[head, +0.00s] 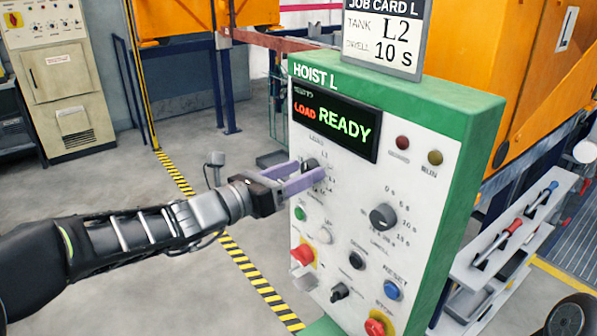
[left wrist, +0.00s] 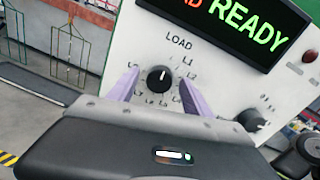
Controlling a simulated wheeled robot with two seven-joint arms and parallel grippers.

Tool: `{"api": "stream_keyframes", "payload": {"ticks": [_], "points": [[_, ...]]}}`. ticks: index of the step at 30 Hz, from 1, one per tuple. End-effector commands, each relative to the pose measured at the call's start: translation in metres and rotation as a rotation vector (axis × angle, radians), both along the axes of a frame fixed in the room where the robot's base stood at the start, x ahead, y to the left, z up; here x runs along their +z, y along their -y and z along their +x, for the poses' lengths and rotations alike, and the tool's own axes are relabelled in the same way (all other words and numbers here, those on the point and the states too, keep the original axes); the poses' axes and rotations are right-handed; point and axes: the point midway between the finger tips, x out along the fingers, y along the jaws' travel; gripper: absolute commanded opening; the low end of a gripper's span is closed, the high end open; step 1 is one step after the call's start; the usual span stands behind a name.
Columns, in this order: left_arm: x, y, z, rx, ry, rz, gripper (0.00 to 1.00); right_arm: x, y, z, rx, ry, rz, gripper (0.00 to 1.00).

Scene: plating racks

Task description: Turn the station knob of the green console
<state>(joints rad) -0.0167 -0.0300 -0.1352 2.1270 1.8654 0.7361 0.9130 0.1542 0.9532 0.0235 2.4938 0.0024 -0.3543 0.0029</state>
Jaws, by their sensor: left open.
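The green console (head: 452,180) has a white front panel and a display reading LOAD READY. Its station knob (head: 309,164) is black and round, at the panel's upper left, partly hidden by my gripper in the head view. In the left wrist view the knob (left wrist: 160,79) shows clearly inside a ring of labels, LOAD and L1 among them. My right gripper is not seen.
A job card (head: 385,35) reading L2, 10 S stands on top of the console. Below the station knob are a dwell knob (head: 383,216), several buttons and a red stop button (head: 375,327). A tool shelf (head: 500,262) stands at right. Open floor lies left.

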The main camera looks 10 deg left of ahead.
Motion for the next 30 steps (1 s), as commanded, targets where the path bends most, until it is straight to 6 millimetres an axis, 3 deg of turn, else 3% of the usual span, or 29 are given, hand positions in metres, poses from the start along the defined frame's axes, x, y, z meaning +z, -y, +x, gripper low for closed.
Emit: {"api": "stream_keyframes", "payload": {"ticks": [2, 23, 30], "points": [[0.0, -0.0001, -0.0002, 0.0, 0.0, 0.0, 0.57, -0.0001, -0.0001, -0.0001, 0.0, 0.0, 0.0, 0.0], [0.0001, -0.0005, -0.0003, 0.001, 0.0, 0.0, 0.0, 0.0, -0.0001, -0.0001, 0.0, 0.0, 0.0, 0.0], [-0.0008, -0.0006, -0.0003, 0.001, 0.005, 0.006, 0.0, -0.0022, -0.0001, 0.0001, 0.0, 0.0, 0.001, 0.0]]}}
